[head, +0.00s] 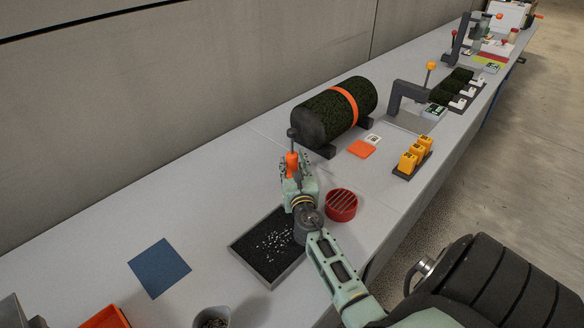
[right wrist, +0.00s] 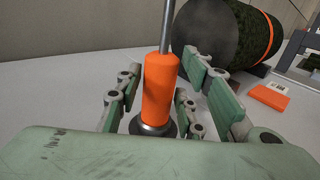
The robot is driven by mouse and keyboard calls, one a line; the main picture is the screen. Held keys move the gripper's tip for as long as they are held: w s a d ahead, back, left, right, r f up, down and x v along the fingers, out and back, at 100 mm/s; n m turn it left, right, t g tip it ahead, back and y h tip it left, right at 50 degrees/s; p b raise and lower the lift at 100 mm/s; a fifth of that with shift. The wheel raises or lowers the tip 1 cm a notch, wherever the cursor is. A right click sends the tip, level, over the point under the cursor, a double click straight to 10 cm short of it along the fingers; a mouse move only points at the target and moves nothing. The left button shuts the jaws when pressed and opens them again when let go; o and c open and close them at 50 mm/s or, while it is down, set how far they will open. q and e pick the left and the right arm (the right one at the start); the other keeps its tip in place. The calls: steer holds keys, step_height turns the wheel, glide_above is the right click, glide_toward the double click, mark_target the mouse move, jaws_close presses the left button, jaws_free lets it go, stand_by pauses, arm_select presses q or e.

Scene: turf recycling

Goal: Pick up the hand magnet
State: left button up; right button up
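The hand magnet (right wrist: 161,92) has an orange grip with a thin metal shaft rising from it. It stands roughly upright, and in the head view the magnet's orange grip (head: 292,162) shows below a dark round knob. My right gripper (head: 296,172) reaches it from the front. In the right wrist view the right gripper (right wrist: 168,88) is open, with fingers on both sides of the orange grip. Gaps show between the fingers and the grip, so it does not look clamped. My left gripper is out of view.
A black tray (head: 241,250) with small bright bits lies beneath my right arm. A red slotted cup (head: 341,206) stands close on its right. A turf roll (head: 324,113) lies behind on a cradle. A blue mat (head: 159,267) lies left, with clear table around it.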

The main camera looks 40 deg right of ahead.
steer(key=c, duration=0.7)
steer(key=shift+r, duration=0.1)
steer(key=shift+c, duration=0.2)
